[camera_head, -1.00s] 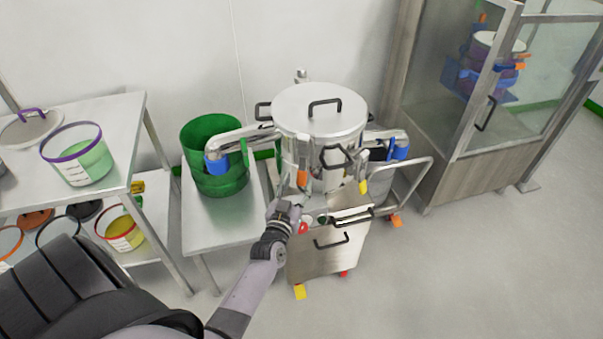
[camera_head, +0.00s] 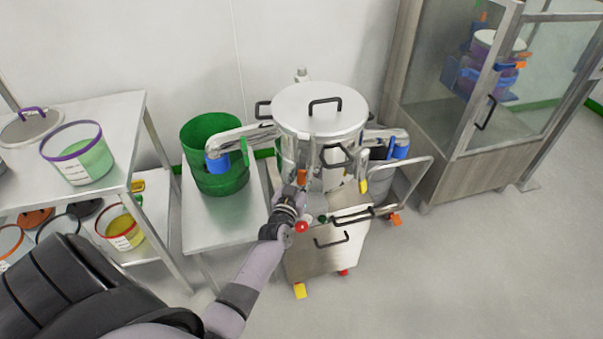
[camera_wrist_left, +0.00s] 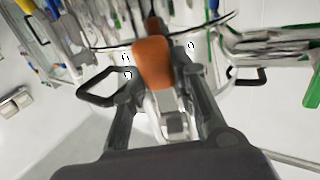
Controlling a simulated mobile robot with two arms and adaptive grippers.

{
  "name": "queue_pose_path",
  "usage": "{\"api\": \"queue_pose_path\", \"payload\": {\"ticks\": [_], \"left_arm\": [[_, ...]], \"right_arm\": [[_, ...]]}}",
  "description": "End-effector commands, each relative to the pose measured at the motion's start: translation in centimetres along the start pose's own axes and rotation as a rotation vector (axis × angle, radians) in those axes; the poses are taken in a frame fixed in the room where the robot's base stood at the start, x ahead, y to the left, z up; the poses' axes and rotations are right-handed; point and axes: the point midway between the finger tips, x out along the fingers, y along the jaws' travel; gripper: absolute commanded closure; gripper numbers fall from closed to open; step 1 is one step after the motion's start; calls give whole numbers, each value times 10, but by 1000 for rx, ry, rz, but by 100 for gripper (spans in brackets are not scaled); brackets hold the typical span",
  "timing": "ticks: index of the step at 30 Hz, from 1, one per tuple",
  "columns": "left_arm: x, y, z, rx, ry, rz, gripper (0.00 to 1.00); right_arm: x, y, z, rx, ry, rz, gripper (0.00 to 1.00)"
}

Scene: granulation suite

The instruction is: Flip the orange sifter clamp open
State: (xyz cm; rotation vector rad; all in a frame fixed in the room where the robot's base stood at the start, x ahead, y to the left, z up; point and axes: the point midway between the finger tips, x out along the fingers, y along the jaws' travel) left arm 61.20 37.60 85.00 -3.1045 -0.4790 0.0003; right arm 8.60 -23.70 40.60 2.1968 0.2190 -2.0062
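The orange sifter clamp (camera_head: 302,176) is on the front of the steel sifter (camera_head: 322,122), below its lidded drum. In the left wrist view the clamp (camera_wrist_left: 153,62) is a rounded orange tab on a metal bracket, near the picture's middle. My left gripper (camera_head: 296,187) is at the clamp, just below it in the head view. In the wrist view my left gripper's fingers (camera_wrist_left: 160,68) are spread on either side of the orange tab, with what looks like a small gap. Whether either finger touches it is not clear. My right gripper is not in view.
A steel cart with black handles (camera_head: 332,240) stands below the sifter. A table with a green container (camera_head: 222,182) is to the left, beside shelves of tubs. A glass-fronted cabinet (camera_head: 487,125) is at right. The floor at front right is clear.

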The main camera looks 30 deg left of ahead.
Motion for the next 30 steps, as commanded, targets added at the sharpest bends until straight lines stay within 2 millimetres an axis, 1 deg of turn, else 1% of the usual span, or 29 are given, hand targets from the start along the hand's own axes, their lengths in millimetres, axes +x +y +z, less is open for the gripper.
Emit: {"api": "queue_pose_path", "payload": {"ticks": [1,9,11,25,30], "left_arm": [[0,0,0,0,0,0,79],[0,0,0,0,0,0,97],[0,0,0,0,0,0,100],[0,0,0,0,-2,0,100],[0,-4,-4,-1,-22,-1,100]], "right_arm": [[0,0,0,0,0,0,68],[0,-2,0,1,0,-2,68],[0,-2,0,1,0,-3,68],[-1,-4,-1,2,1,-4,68],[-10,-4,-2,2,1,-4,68]]}}
